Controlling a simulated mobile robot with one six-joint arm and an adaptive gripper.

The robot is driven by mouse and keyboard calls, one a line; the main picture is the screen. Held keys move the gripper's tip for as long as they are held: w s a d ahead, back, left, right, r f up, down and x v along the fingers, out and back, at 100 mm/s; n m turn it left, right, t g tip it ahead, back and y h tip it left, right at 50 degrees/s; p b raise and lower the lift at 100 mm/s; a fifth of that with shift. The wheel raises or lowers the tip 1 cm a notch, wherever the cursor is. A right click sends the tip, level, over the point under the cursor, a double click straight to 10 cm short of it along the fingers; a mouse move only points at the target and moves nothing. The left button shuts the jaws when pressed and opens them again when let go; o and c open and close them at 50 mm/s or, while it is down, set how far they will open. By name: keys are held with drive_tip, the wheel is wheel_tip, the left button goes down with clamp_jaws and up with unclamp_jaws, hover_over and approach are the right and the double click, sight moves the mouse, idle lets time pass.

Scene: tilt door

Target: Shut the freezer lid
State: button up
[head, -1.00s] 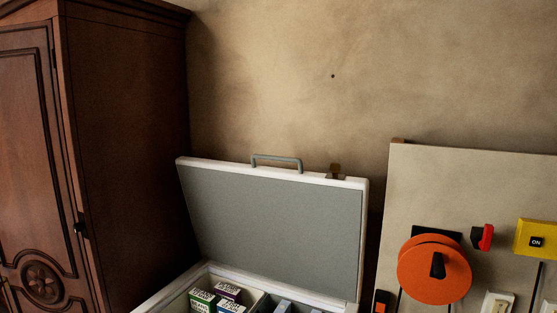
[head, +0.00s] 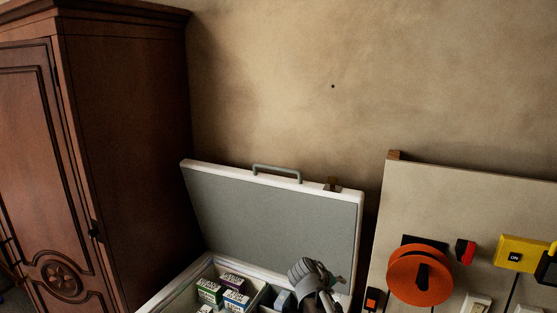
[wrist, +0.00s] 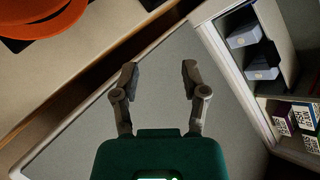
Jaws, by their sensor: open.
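The freezer lid (head: 270,215) stands open, tilted back toward the wall, its grey inner panel with white edges facing me. A grey handle (head: 277,172) sits on its top edge. The freezer body (head: 178,285) is below, its lower part out of view. My gripper (wrist: 160,72) is open and empty in the wrist view, its two fingers apart over the grey inner panel of the lid (wrist: 75,135). In the head view, part of my arm's end (head: 312,274) shows in front of the lid's lower right; I cannot tell if it touches the lid.
Several small boxes (head: 209,291) stand inside the freezer. A dark wooden wardrobe (head: 125,150) is close on the left. On the right, a beige panel (head: 470,205) carries an orange disc (head: 405,275), switches and a yellow ON box (head: 514,252). The wall above the lid is clear.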

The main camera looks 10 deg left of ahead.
drive_tip(key=w+a+r+n+t+p, duration=0.1)
drive_tip(key=w+a+r+t+p, duration=0.15)
drive_tip(key=a+r, duration=0.2)
drive_tip(key=w+a+r+n+t+h+p, duration=0.1)
drive_tip(key=w+a+r+n+p, duration=0.15)
drive_tip(key=r, duration=0.35)
drive_tip(key=w+a+r+n+t+p, duration=0.1)
drive_tip(key=w+a+r+t+p, duration=0.1)
drive_tip(key=w+a+r+p, duration=0.3)
drive_tip(key=n+t+y+p, duration=0.2)
drive_tip(key=n+t+p, duration=0.3)
approach(277, 170)
drive_tip(key=v, duration=0.3)
drive_tip(key=shift+a, duration=0.1)
drive_tip(key=shift+w, duration=0.1)
drive_tip(key=x, duration=1.3)
drive_tip(key=shift+w, duration=0.3)
clamp_jaws()
